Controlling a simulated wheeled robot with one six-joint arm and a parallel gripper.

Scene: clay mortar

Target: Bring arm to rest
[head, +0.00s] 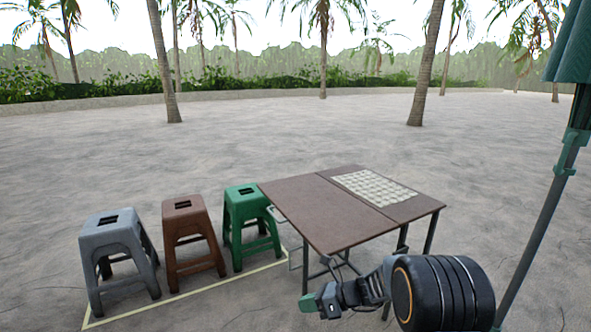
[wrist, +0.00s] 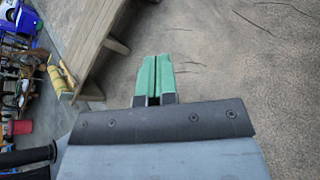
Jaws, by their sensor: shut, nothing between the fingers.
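My gripper (head: 309,303) is at the lower middle of the head view, in front of and below the near edge of the folding table. It points to the left and is empty. In the wrist view my gripper (wrist: 153,62) shows two green fingertips side by side, shut, above bare sandy ground. No object is held between them.
A brown folding table (head: 320,215) with a checkered mat (head: 373,187) stands ahead. Grey (head: 112,240), brown (head: 187,232) and green (head: 247,215) stools stand left of it. A pole (head: 540,225) is at right. The wrist view shows a wooden bench-like thing (wrist: 110,35) at left.

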